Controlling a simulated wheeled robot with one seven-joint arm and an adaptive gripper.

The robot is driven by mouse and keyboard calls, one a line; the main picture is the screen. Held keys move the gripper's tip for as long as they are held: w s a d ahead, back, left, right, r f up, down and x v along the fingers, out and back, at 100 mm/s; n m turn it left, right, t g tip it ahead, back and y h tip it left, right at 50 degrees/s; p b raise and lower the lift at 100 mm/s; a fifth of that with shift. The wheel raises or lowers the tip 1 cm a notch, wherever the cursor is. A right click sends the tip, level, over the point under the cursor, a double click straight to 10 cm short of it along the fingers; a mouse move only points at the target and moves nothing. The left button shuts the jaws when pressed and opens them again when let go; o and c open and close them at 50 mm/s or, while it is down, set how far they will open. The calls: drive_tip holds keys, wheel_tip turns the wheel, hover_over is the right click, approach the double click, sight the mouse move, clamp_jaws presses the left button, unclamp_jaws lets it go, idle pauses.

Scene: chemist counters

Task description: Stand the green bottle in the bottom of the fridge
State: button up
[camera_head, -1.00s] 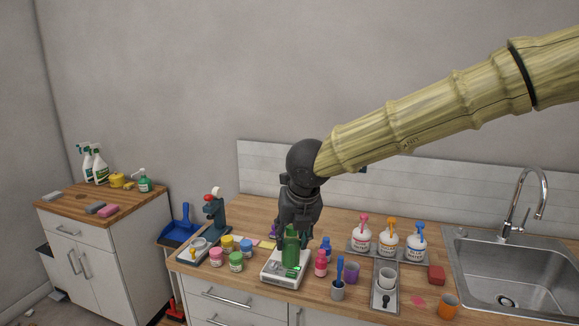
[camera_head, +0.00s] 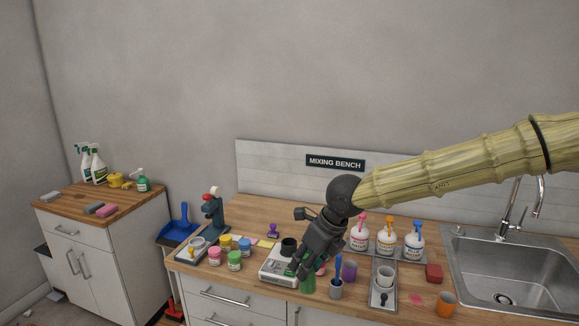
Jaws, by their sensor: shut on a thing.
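The green bottle (camera_head: 308,285) is in my gripper (camera_head: 303,263), beside the right side of the white scale on the mixing bench. My gripper is shut on the bottle's upper part and reaches down from the upper right. The dark fingers hide much of the bottle's top. The bottle looks about upright; I cannot tell whether its base is clear of the worktop. The fridge is not in view.
The white scale (camera_head: 272,278) is left of the bottle. A grey cup with a blue-handled tool (camera_head: 336,290) and a purple cup (camera_head: 349,271) stand close at the right. Several colored jars (camera_head: 235,260) stand left. Pump bottles (camera_head: 386,242) and the sink (camera_head: 495,275) lie further right.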

drive_tip(key=s+d+f+n+g+h, duration=0.1)
drive_tip(key=s+d+f+n+g, duration=0.1)
drive_tip(key=f+n, duration=0.7)
drive_tip(key=s+d+f+n+g+h, duration=0.2)
drive_tip(key=s+d+f+n, duration=0.2)
drive_tip(key=d+f+n, duration=0.3)
drive_tip(key=s+d+f+n+g+h, duration=0.2)
drive_tip(key=s+d+f+n, duration=0.2)
drive_tip(key=f+n, duration=0.7)
drive_tip(key=shift+d+f+g+b, duration=0.3)
drive_tip(key=shift+d+f+g, duration=0.1)
drive_tip(key=shift+f, duration=0.1)
drive_tip(key=shift+a, duration=0.15)
